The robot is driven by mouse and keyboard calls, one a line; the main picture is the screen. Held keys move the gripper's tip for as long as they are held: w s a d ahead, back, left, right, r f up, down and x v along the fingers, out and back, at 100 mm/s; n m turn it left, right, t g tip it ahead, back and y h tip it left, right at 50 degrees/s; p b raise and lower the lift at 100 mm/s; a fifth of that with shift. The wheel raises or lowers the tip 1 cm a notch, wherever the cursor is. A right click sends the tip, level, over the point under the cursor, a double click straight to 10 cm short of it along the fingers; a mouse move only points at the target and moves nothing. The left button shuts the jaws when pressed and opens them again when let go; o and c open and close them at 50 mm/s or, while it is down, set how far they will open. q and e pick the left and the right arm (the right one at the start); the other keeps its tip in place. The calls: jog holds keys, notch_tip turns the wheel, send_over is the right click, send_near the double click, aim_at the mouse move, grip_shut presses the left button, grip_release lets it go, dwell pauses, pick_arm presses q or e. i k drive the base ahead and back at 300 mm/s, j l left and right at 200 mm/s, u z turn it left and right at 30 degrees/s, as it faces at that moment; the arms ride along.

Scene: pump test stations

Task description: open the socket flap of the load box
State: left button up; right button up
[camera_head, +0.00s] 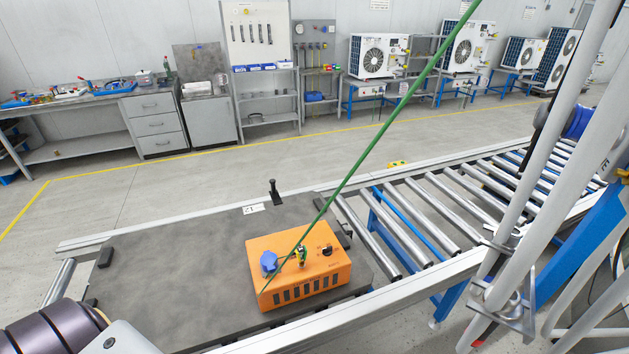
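The load box (300,268) is an orange box on a dark grey plate on the conveyor, with a row of dark slots along its front face. A round blue socket flap (269,262) sits at the left of its top face and looks closed, though it is small. Beside it is a small green and yellow part (301,254), and further right a black knob (327,250). Part of my arm shows at the bottom left corner. Neither of my grippers is in view.
The dark plate (170,270) is bare left of the box. A black post (274,192) stands at its back edge. A green line (370,150) crosses the view in front of the box. Rollers (430,205) run off right, where grey poles (540,150) stand close.

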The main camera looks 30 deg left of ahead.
aim_at(267, 258)
jog(key=u, duration=1.3)
jog(key=k+j+z, duration=0.1)
jog(key=z, duration=0.2)
jog(key=k+j+z, duration=0.25)
jog(key=i+j, duration=0.05)
jog(key=i, duration=0.05)
